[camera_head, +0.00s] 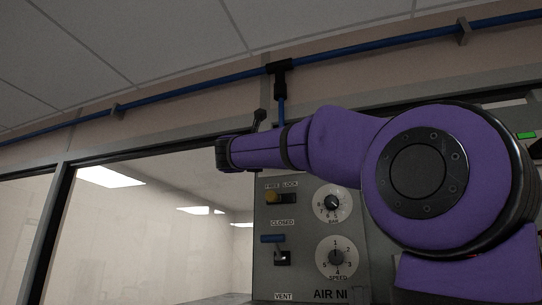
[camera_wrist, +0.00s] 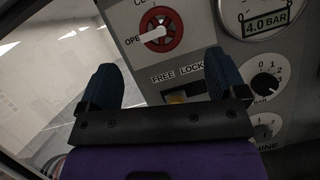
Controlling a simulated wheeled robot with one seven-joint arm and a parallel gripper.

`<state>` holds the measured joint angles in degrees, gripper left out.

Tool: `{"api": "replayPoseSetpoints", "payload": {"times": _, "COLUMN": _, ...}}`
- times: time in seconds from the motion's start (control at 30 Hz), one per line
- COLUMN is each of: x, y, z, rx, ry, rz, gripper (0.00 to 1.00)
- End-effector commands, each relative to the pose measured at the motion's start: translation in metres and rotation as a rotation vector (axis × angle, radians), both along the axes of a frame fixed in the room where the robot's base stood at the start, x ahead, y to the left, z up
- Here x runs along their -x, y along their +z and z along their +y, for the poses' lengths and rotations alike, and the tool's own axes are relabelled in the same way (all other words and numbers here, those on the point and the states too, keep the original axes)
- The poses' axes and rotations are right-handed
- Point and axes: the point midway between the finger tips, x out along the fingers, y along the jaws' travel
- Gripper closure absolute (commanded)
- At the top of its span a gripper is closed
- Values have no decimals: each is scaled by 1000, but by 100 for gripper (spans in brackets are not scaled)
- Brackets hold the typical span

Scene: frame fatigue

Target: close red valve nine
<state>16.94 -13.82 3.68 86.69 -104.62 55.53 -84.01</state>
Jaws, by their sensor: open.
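The red valve (camera_wrist: 162,30) is a round red dial with a white handle on the grey panel, at the top of the wrist view. Its white handle points left to the word OPEN; a second label above is cut off. In the head view the valve is not visible; my arm covers that part of the panel. My gripper (camera_wrist: 161,60) is open and empty, its two blue fingers spread below the valve in the wrist view, not around it. In the head view my gripper (camera_head: 222,155) is at the panel's upper left.
A gauge reading 4.0 BAR (camera_wrist: 262,15) is right of the valve. A blue pipe (camera_head: 350,50) runs above.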

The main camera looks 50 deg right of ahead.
Motion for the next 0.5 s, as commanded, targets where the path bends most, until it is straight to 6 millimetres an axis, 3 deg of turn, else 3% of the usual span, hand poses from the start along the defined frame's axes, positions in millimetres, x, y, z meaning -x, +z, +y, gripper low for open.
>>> {"api": "replayPoseSetpoints", "payload": {"times": 0.5, "x": -24, "y": 30, "z": -73, "rx": -4, "ry": 0, "rz": -1, "gripper": 10}}
